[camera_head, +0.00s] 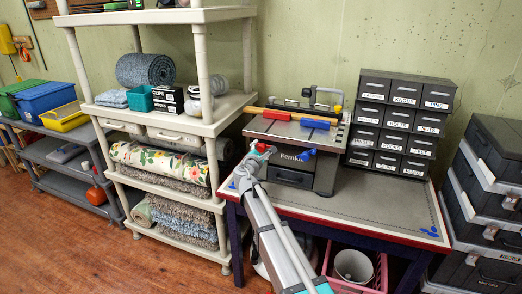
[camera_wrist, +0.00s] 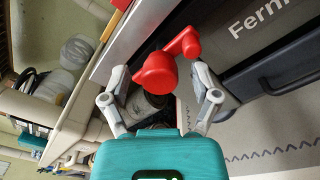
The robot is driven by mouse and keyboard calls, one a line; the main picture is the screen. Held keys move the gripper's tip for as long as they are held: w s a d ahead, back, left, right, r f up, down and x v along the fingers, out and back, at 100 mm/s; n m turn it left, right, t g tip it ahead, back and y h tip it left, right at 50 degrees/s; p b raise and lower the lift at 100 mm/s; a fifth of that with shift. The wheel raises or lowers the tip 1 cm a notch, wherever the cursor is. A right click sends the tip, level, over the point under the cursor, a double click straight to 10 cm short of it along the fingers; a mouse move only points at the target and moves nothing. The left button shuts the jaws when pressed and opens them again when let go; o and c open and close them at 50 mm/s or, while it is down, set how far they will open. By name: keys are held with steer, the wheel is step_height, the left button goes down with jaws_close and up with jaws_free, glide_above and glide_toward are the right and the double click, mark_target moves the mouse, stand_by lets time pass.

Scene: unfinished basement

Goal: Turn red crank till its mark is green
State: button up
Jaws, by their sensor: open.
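The red crank (camera_wrist: 156,72) shows in the middle of the wrist view, its knobbed arm pointing up and right. In the head view, the red crank (camera_head: 262,148) is a small red spot on the front left of the grey bench machine (camera_head: 295,178), partly hidden by my gripper. My gripper (camera_wrist: 162,82) is open, with one finger on each side of the crank; I cannot tell whether either finger touches it. In the head view, my gripper (camera_head: 252,160) reaches the machine's left end. I cannot make out the crank's mark or its colour.
The machine stands on a workbench (camera_head: 385,205) with bare surface to the right. A drawer cabinet (camera_head: 402,118) stands behind right, and a loaded beige shelf (camera_head: 200,122) is close on the left.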

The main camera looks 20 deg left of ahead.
jaws_close()
stand_by(0.3)
steer(key=shift+m, duration=0.4)
steer(key=m, duration=0.4)
steer(key=shift+b, duration=0.3)
steer(key=m, duration=0.6)
steer(key=shift+t, duration=0.3)
steer(key=m+h, duration=0.1)
steer(key=m, duration=0.3)
steer(key=shift+m+b, duration=0.35)
steer(key=shift+m, duration=0.05)
steer(key=m, duration=0.5)
